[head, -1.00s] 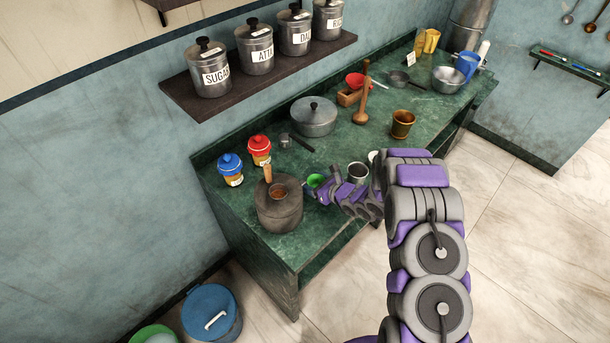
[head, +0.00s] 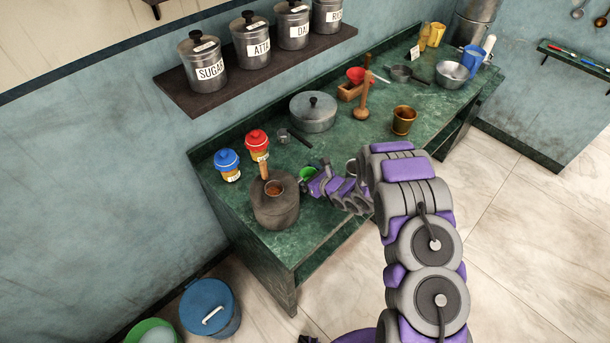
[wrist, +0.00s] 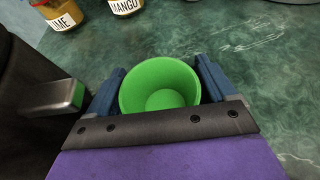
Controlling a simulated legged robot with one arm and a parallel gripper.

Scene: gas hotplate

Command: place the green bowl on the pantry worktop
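The green bowl (wrist: 160,85) sits upright between the two blue finger pads of my gripper (wrist: 160,88) in the wrist view. The pads appear to touch its sides, and the bowl looks empty. In the head view the bowl (head: 306,173) is a small green patch at the end of my arm, mostly hidden by my gripper (head: 312,180). It is over the green marble worktop (head: 325,222), just right of the stone grinder. I cannot tell whether the bowl's base touches the worktop.
The stone grinder (head: 275,208) with its wooden handle stands close left of my gripper. Blue-lidded (head: 227,165) and red-lidded (head: 257,145) jars stand behind. A lidded pot (head: 313,112), brass mortar (head: 403,120) and steel bowl (head: 451,74) stand farther back. The front strip is clear.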

